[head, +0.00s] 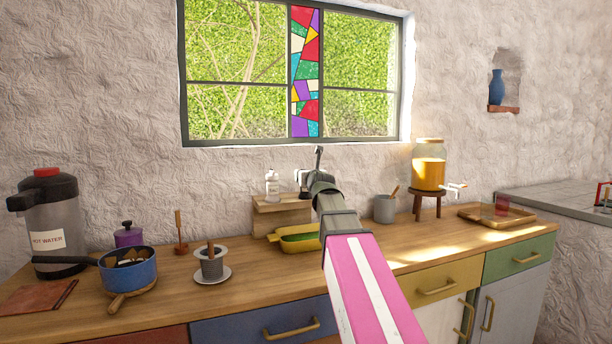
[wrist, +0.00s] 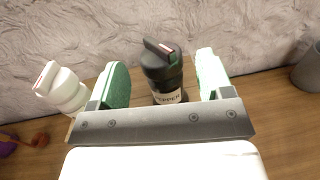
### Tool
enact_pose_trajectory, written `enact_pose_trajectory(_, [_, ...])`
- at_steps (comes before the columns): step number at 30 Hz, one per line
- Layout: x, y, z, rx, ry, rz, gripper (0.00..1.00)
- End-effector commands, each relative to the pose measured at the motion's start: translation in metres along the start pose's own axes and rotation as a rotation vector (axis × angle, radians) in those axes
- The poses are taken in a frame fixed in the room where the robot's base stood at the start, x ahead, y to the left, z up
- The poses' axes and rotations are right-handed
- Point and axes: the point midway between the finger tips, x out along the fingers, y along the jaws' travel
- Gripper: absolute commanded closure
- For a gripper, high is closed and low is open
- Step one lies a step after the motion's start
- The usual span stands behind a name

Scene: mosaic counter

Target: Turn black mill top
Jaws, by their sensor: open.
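The black mill (wrist: 166,84) stands upright in the wrist view, with a pale label reading PEPPER and a dark bar-shaped top. My gripper (wrist: 164,77) is open, with one green-padded finger on each side of the mill and a visible gap on both sides. In the head view my gripper (head: 303,177) is at the wooden stand below the window, and my arm and gripper hide most of the black mill there. A white mill (wrist: 62,88) stands to the left, outside the left finger; it also shows in the head view (head: 272,186).
The wooden stand (head: 280,216) is close to the rough wall. A yellow dish (head: 296,240) lies in front of it. A grey cup (head: 384,209) and a juice dispenser (head: 428,175) stand to the right. A blue pot (head: 128,270) and hot-water flask (head: 48,225) are at the left.

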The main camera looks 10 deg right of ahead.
Motion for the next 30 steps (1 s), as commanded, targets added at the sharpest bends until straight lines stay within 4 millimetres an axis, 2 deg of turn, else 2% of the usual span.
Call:
enact_pose_trajectory(1, [-0.014, 0.000, -0.001, 0.000, -0.001, 0.000, 0.27])
enact_pose_trajectory(6, [-0.047, 0.000, -0.002, 0.000, -0.001, -0.001, 0.27])
enact_pose_trajectory(12, [-0.071, 0.000, -0.001, 0.001, 0.000, 0.000, 0.27])
enact_pose_trajectory(23, [-0.073, 0.000, 0.000, 0.001, 0.001, 0.000, 0.27])
enact_pose_trajectory(26, [-0.069, -0.003, -0.003, 0.003, 0.018, 0.008, 0.27])
enact_pose_trajectory(30, [-0.054, -0.015, -0.014, 0.016, 0.095, 0.057, 0.27])
